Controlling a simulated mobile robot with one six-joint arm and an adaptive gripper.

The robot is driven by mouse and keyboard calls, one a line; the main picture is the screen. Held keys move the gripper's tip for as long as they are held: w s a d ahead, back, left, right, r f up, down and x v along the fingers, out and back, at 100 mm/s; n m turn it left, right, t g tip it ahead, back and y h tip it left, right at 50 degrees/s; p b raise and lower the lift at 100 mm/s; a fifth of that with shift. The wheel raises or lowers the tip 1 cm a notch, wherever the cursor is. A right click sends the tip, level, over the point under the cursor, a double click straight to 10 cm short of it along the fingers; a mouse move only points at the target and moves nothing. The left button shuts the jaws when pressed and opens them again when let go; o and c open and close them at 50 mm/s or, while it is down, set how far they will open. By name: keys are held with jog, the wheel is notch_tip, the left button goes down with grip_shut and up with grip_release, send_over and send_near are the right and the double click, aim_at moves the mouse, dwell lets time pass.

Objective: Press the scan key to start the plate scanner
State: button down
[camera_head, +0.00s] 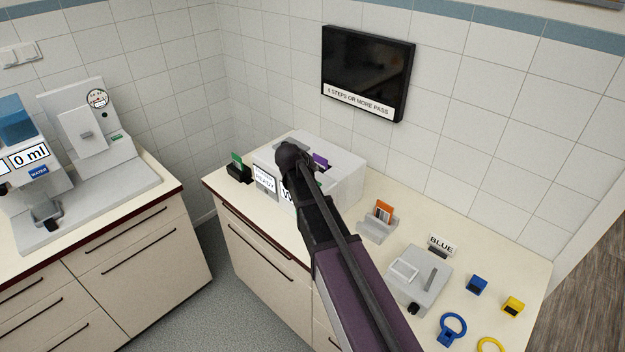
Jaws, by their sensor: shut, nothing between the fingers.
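A white box-shaped machine (345,172) stands at the back of the corner counter, under the wall screen. It looks like the plate scanner, with white labels on its front. One label (265,181) seems to read READY; another, partly covered, shows a large W. I cannot make out a scan key; my arm covers part of the front. My arm reaches from the bottom middle up to this machine. My gripper (290,158), at the dark far end, appears shut and empty in front of the machine's upper part. I cannot tell whether it touches.
A grey device (420,278) with a BLUE sign, a holder with an orange card (384,211), and blue and yellow blocks and rings lie to the right. A green card holder (239,170) stands left. A water dispenser is far left.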

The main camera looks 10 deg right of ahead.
jog(key=shift+r+p, duration=0.75)
jog(key=shift+r, duration=0.25)
jog(key=shift+s+f, duration=0.1)
jog(key=s+f+g+y+b, duration=0.2)
jog(key=s+f, duration=0.3)
jog(key=s, duration=0.4)
jog(key=s+f+g+y+b, duration=0.2)
jog(key=s+f+b, duration=0.2)
jog(key=s, duration=0.6)
jog(key=s+f+g+y+b, duration=0.2)
jog(key=s+f+b, duration=0.2)
jog(key=s, duration=0.5)
notch_tip(320, 180, down, 3)
jog(key=shift+s+r+m+g, duration=0.2)
jog(key=shift+s+m+g, duration=0.1)
jog(key=shift+g, duration=0.1)
